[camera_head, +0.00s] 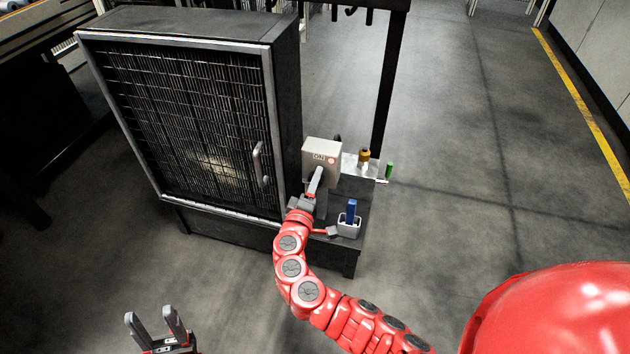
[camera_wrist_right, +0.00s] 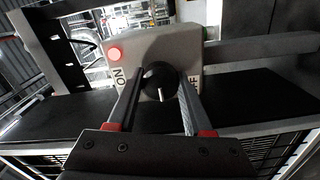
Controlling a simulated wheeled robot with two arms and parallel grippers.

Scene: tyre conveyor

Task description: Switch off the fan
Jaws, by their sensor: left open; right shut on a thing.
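The fan (camera_head: 190,110) is a large dark cabinet with a wire grille and a silver door handle, at the left in the head view. Beside it stands a light grey switch box (camera_head: 322,150) with an ON label and a lit red lamp (camera_wrist_right: 114,54). In the right wrist view the box (camera_wrist_right: 145,45) shows ON at left and a partly hidden OFF at right. My right gripper (camera_head: 316,180) is at the box front, its fingers (camera_wrist_right: 160,100) shut around the dark round knob (camera_wrist_right: 158,76). My left gripper (camera_head: 151,318) is open and empty at the lower left, away from the box.
A dark stand (camera_head: 345,250) holds the box. On it are a small grey holder (camera_head: 348,228) with a blue item (camera_head: 351,211), an orange-brown item (camera_head: 364,156) and a green one (camera_head: 389,169). A dark post (camera_head: 389,85) rises behind. Floor is clear at the right.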

